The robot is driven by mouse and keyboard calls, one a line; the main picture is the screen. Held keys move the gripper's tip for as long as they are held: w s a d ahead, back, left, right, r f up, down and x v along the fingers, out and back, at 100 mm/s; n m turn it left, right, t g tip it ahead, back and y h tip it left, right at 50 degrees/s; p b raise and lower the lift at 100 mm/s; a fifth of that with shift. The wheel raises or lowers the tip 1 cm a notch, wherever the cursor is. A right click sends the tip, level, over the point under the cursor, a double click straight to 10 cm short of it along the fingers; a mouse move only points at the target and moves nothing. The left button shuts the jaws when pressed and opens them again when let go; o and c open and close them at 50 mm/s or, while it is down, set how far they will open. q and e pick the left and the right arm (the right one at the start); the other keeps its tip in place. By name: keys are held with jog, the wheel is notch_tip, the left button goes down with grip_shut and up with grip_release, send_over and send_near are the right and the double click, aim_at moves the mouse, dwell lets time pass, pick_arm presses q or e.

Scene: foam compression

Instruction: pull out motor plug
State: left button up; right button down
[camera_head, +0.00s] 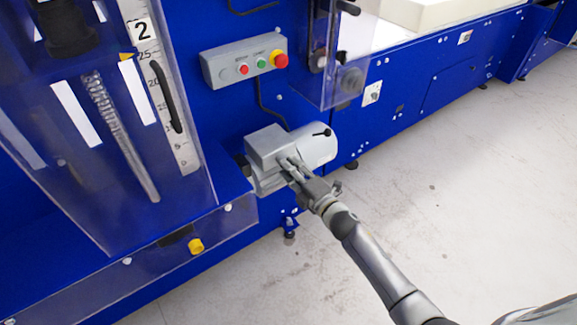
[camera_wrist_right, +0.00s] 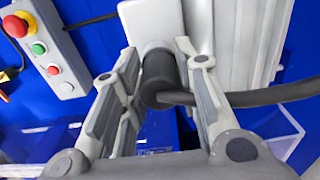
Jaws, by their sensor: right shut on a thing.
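The motor (camera_head: 315,145) is a grey ribbed body with a box-shaped housing (camera_head: 268,144), mounted low on the blue machine. In the right wrist view a black motor plug (camera_wrist_right: 158,78) with a thick black cable sits against a light grey collar under the housing (camera_wrist_right: 153,20). My right gripper (camera_head: 288,166) reaches the motor from the lower right. In the right wrist view its two fingers (camera_wrist_right: 158,75) stand on either side of the plug, shut on it. In the head view the plug is hidden by the gripper and housing. My left gripper is in neither view.
A grey control box (camera_head: 243,62) with red, green and yellow-red buttons is above the motor. A clear guard (camera_head: 110,130) covers the machine at left. The blue machine (camera_head: 430,85) extends right. Grey floor (camera_head: 470,180) is open at the right.

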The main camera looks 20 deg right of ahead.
jog(key=shift+s, duration=0.15)
dwell(0.4)
jog(key=shift+s+d, duration=0.2)
jog(key=shift+s, duration=0.25)
jog(key=shift+s+d+p, duration=0.25)
jog(key=shift+s+p, duration=0.15)
jog(key=shift+s, duration=0.2)
dwell(0.3)
jog(key=shift+p+v, duration=0.55)
jog(key=shift+v, duration=1.9)
